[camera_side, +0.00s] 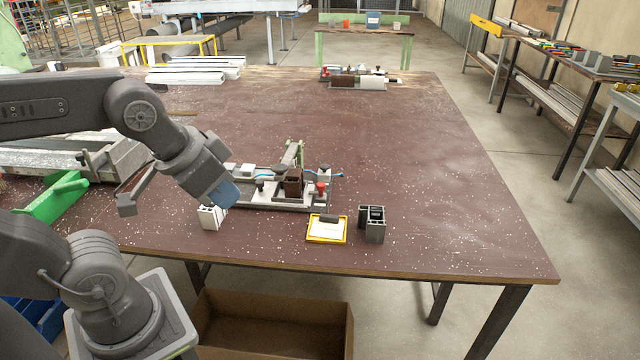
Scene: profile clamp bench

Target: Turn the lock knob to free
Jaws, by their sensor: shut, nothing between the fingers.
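The clamp fixture (290,205) is a long metal plate on the brown bench, with a brown block (293,183) standing in its middle. A red knob (320,187) sits at its right end. A black knob (259,186) sits nearer the left. I cannot tell which of these is the lock knob, or how either is turned. My gripper (223,193) has blue-grey fingers pointing down at the left end of the fixture. It is shut and empty, left of both knobs, and partly covers the fixture's left end.
A white profile piece (209,217) stands just below my gripper. The bench's right side is clear.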

